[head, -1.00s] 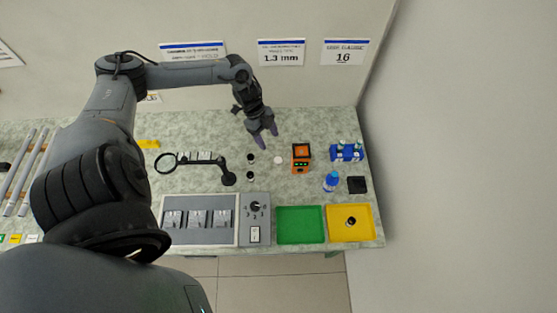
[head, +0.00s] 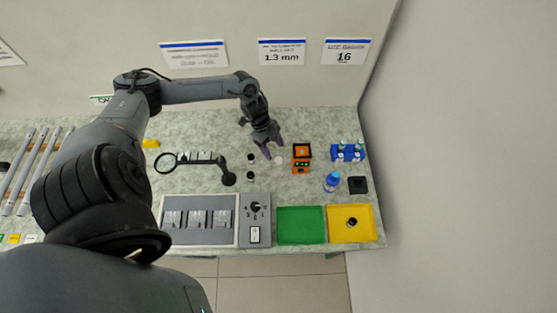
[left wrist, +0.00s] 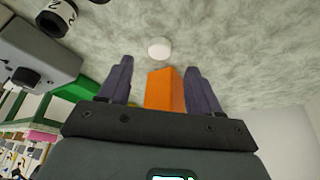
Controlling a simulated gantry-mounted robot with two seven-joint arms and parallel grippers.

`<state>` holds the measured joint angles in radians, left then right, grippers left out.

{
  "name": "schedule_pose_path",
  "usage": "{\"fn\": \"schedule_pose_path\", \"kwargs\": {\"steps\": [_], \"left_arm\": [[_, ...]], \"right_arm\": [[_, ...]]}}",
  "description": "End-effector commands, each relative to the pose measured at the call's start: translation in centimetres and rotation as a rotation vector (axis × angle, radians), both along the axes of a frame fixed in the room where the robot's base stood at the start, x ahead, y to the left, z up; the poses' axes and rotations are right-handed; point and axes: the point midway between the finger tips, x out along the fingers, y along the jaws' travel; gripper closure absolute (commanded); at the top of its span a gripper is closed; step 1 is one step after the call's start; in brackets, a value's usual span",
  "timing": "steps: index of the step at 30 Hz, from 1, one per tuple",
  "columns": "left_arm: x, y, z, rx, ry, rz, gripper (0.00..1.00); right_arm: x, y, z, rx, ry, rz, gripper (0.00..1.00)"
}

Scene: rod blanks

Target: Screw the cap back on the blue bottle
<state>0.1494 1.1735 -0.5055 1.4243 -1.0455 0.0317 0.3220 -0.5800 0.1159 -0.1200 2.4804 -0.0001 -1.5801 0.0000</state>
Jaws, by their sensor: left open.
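The blue bottle (head: 332,182) stands on the right part of the bench, behind the yellow tray. A small white round piece that looks like the cap (head: 279,160) lies on the bench, left of the orange device. It also shows in the left wrist view (left wrist: 159,48), just beyond the fingertips and roughly centred between them. My left gripper (head: 274,151) is open and empty, with its fingers pointing down close to the white piece. In the left wrist view its two fingers (left wrist: 158,66) are spread apart. My right gripper is not in view.
The orange device (head: 301,158) stands close to the white piece, right of the left gripper. A blue rack (head: 347,157) and a black block (head: 357,185) are at the right. A green tray (head: 301,238), yellow tray (head: 371,236) and grey switch box (head: 255,207) line the front edge.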

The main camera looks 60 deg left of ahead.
Motion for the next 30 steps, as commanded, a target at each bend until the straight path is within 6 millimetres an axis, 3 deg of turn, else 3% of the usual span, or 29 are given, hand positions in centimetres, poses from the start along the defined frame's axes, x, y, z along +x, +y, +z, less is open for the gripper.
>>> {"fn": "schedule_pose_path", "kwargs": {"steps": [12,26,30], "left_arm": [[0.7,-1.6,-4.3,-0.002,0.000,0.001,0.36],[0.7,-1.8,-4.8,0.000,0.000,-0.001,0.36],[0.7,-1.8,-4.8,0.000,0.000,-0.001,0.58]], "right_arm": [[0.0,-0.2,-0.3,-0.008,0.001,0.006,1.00],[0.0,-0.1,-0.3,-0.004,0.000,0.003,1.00],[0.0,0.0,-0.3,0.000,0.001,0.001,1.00]]}}
